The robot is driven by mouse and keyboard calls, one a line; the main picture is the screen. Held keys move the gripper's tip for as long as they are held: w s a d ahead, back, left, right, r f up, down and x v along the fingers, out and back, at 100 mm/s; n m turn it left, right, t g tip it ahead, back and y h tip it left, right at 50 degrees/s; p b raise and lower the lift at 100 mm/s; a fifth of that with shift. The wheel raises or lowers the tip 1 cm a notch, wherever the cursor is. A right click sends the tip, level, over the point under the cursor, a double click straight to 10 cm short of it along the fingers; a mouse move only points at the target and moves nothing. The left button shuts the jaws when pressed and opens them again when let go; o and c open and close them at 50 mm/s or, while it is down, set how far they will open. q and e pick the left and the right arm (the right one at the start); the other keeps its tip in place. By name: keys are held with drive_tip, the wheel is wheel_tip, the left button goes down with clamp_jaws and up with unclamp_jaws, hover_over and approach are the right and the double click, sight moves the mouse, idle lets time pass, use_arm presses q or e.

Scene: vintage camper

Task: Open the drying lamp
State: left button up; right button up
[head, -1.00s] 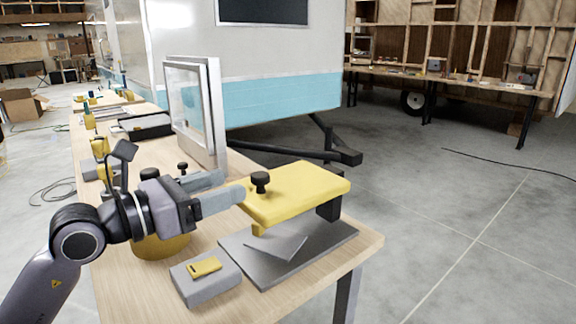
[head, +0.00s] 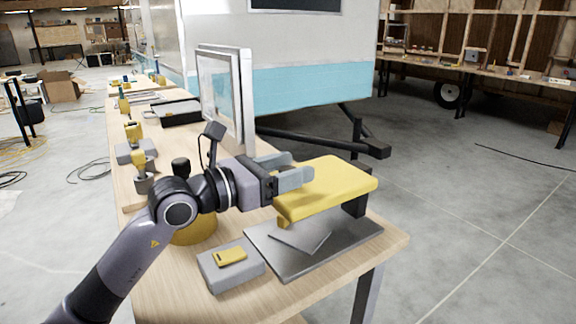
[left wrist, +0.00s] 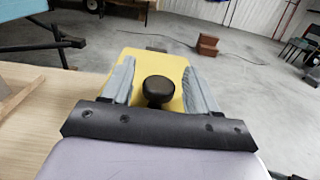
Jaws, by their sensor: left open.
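The drying lamp's yellow hood (head: 338,186) is lowered over a grey base plate (head: 280,262), with a black support (head: 355,205) at its right end. A thin grey sheet (head: 305,236) lies on the plate under the hood. In the left wrist view, the hood (left wrist: 155,62) carries a round black knob (left wrist: 158,90). My left gripper (head: 295,177) is open over the hood's near end. The left wrist view shows its two fingers (left wrist: 158,70) on either side of the knob, with gaps visible. The head view hides the knob behind the fingers. My right gripper is out of view.
A grey box with a yellow top piece (head: 232,257) sits in front of the base plate. A round yellow object (head: 195,230) is under my left arm. A framed window (head: 228,95) stands behind. Open floor (head: 470,230) lies right of the table (head: 330,285).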

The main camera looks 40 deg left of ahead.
use_arm(q)
drive_tip(key=shift+w, duration=0.1)
clamp_jaws()
